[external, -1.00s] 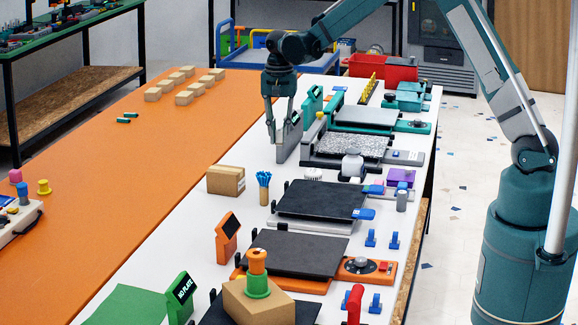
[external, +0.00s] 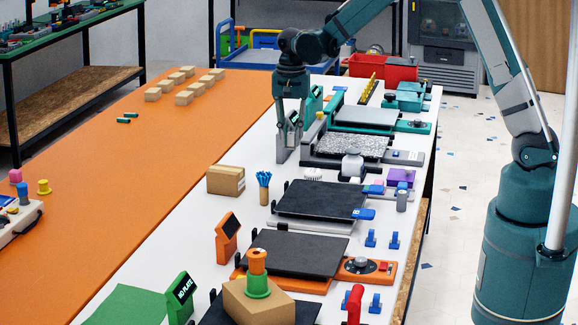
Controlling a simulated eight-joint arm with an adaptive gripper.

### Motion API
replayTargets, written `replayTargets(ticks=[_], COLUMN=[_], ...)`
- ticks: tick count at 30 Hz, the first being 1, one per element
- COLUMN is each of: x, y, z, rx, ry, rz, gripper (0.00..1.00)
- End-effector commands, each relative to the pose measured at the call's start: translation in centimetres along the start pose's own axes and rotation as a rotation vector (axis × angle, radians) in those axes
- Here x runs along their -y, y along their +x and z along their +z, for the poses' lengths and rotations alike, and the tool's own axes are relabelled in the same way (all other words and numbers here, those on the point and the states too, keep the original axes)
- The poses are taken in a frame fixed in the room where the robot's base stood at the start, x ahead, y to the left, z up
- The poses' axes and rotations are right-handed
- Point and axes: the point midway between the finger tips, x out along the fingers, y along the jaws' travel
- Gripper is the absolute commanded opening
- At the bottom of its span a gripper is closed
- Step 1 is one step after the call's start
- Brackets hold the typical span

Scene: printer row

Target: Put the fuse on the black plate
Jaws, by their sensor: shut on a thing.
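My gripper (external: 290,127) points down at the far part of the white bench, in front of or beside an upright grey panel (external: 284,152). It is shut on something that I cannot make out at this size. I cannot pick out the fuse with certainty. A black plate (external: 320,199) lies on the grey printer base in the middle of the row. Another black plate (external: 295,254) lies on the orange base nearer the camera. A third dark plate (external: 305,314) is at the front, partly under a cardboard box.
A speckled plate (external: 345,147) is just right of my gripper. A cardboard box (external: 225,181) and a cup of blue sticks (external: 264,186) stand left of the middle printer. The front box (external: 258,305) carries a green and orange spool.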

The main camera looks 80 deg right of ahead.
Motion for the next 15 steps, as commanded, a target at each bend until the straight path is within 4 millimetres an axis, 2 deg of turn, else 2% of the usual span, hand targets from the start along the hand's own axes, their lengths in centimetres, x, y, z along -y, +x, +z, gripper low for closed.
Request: replayTargets(ticks=[1,15], x=[-0.8,-8.3], y=[-0.4,-2.1], z=[1.2,10.4], rx=[0.000,0.000], ry=[0.004,0.054], rz=[0.000,0.000], gripper=[0.06,0.06])
